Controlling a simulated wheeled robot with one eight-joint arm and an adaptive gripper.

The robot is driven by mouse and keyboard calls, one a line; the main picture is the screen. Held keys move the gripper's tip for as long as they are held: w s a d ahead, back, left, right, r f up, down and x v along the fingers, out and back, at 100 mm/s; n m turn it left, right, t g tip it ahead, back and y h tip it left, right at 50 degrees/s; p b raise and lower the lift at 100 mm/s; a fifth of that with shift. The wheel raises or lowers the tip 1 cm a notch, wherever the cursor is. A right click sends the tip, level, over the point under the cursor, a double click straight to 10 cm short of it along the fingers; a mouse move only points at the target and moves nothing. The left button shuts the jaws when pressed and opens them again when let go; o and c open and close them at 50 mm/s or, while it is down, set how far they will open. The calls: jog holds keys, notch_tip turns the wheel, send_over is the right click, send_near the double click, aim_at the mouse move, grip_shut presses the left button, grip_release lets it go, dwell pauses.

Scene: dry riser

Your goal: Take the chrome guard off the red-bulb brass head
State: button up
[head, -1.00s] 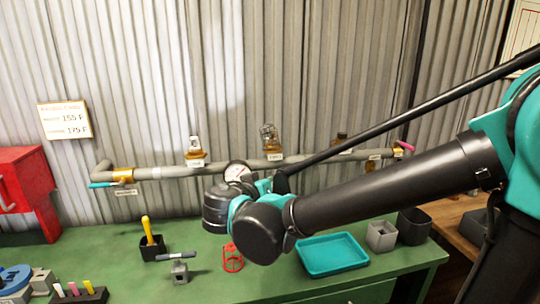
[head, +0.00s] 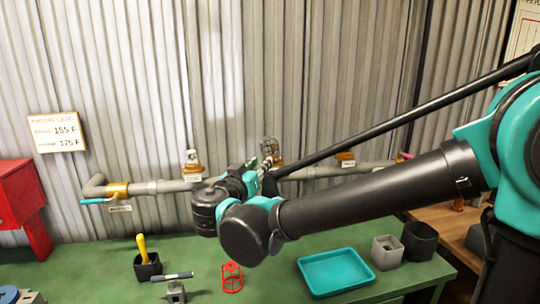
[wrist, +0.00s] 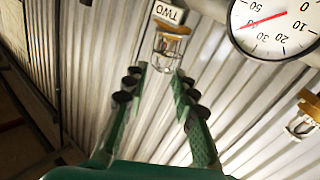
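The caged brass head (head: 270,148) stands on the grey wall pipe, with a chrome wire guard around its bulb. In the wrist view the chrome guard (wrist: 167,50) shows below a brass body and a tag reading TWO; I cannot tell the bulb's colour. My gripper (wrist: 160,85) is open and empty. Its green fingers with dark pads point at the guard, which appears between and beyond the tips, apart from them. In the head view my gripper (head: 262,170) is just below the guard, partly hidden by my wrist.
Other brass heads stand at the left (head: 192,162) and right (head: 345,158) on the pipe. A pressure gauge (wrist: 275,25) is close beside the guarded head.

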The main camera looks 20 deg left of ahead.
aim_at(270, 139)
jog(key=w, duration=0.9)
jog(key=shift+w, duration=0.15)
jog(key=shift+c, duration=0.4)
grip_shut()
jog(key=shift+r, duration=0.55)
jog(key=shift+r, duration=0.35)
jog(key=shift+r, duration=1.35)
jog(key=shift+r, duration=0.35)
jog(key=shift+r, duration=0.35)
